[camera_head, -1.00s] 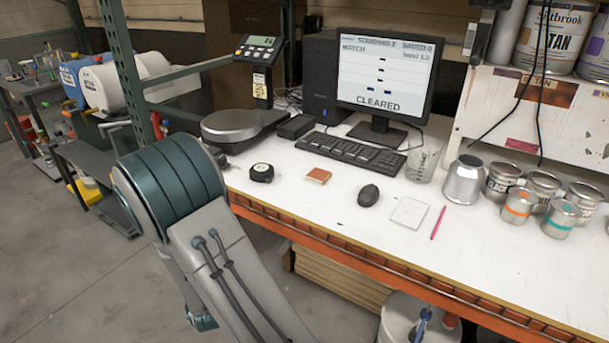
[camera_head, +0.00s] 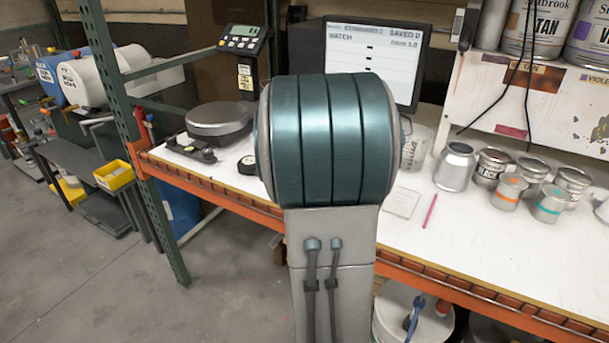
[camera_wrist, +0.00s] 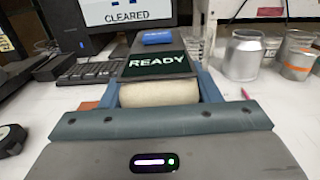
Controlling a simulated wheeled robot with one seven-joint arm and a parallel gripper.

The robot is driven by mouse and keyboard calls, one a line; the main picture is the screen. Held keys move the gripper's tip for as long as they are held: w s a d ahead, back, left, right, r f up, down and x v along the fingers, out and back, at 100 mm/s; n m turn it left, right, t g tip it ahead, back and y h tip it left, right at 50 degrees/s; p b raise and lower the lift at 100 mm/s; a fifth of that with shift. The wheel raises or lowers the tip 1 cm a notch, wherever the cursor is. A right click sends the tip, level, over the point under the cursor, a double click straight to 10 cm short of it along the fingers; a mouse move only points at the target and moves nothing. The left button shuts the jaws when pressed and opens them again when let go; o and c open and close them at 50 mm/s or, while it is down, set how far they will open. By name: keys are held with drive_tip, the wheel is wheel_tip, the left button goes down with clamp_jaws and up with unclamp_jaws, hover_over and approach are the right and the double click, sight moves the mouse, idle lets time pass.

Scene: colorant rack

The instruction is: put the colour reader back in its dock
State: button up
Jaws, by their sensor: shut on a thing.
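The colour reader (camera_wrist: 157,64) is a dark device with a lit READY screen and a blue part at its far end, in the wrist view. A cream rounded part (camera_wrist: 160,93) shows at its near end, between the fingers. My gripper (camera_wrist: 160,87) is shut on the reader, one blue finger on each side, above the white bench. In the head view my arm hides the gripper and the reader. I cannot make out the dock with certainty in either current view.
The bench (camera_head: 463,232) carries a round-pan scale (camera_head: 219,117), a black bar with knobs (camera_head: 190,147), a tape measure (camera_head: 247,165) and a pink pencil (camera_head: 429,211). The monitor (camera_head: 408,60) and keyboard (camera_wrist: 88,72) lie beyond. Several cans (camera_head: 455,167) stand at right.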

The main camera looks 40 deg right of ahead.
drive_tip(key=shift+s+d+r, duration=0.25)
drive_tip(key=shift+s+d, duration=0.15)
drive_tip(key=shift+g, duration=0.3)
drive_tip(key=w+a+f, duration=0.1)
drive_tip(key=w+f, duration=0.1)
drive_tip(key=w, duration=0.1)
drive_tip(key=w+a+f+p, duration=0.1)
drive_tip(key=w+f, duration=0.1)
drive_tip(key=w, duration=0.2)
drive_tip(key=w+a+f, duration=0.1)
drive_tip(key=w+f, duration=0.2)
drive_tip(key=w, duration=0.1)
drive_tip(key=shift+a+p, duration=0.1)
drive_tip(key=shift+p, duration=0.2)
drive_tip(key=shift+f, duration=2)
drive_tip(key=shift+f, duration=0.2)
drive_tip(key=o, duration=1.6)
drive_tip(key=shift+r, duration=0.1)
